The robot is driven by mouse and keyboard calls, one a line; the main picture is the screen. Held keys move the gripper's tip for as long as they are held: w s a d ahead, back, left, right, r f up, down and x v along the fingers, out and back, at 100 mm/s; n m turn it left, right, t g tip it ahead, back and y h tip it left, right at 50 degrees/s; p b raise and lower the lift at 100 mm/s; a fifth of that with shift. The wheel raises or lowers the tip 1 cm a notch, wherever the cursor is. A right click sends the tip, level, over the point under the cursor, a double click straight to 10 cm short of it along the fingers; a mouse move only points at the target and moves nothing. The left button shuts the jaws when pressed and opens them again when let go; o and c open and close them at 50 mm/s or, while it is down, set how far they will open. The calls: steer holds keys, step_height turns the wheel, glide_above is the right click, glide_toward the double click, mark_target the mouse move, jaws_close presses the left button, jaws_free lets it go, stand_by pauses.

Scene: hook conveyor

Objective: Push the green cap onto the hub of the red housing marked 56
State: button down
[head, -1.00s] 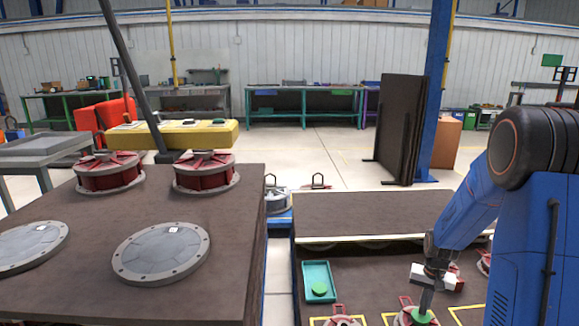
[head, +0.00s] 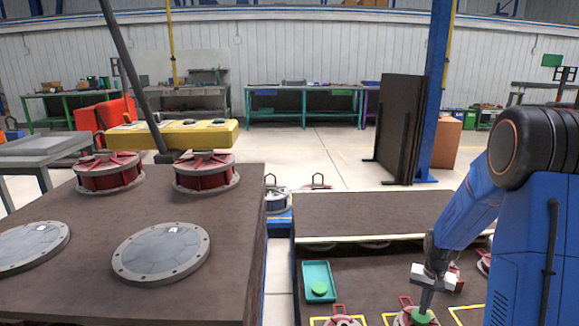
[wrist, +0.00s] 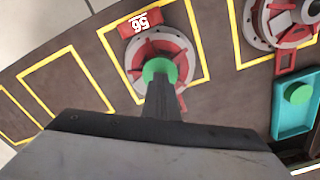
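The green cap (wrist: 159,69) is at the centre of the red housing marked 56 (wrist: 137,51), over its hub. In the wrist view the housing lies inside a yellow outline, with its white 56 label upside down. In the head view the cap (head: 421,316) is at the bottom edge. My gripper (wrist: 160,82) points down, its dark fingers close together at the cap, and appears shut on it. The fingers hide part of the cap and the hub, so I cannot tell how far the cap is seated.
A teal tray (head: 308,272) with another green cap (head: 319,288) stands left of my gripper. Another red housing (wrist: 284,20) sits in a neighbouring yellow outline. Empty outlines lie on the other side in the wrist view. A brown table (head: 90,240) with covers and red housings is at left.

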steer(key=shift+f, duration=0.6)
stand_by(0.5)
step_height(320, 180, up, 7)
stand_by(0.8)
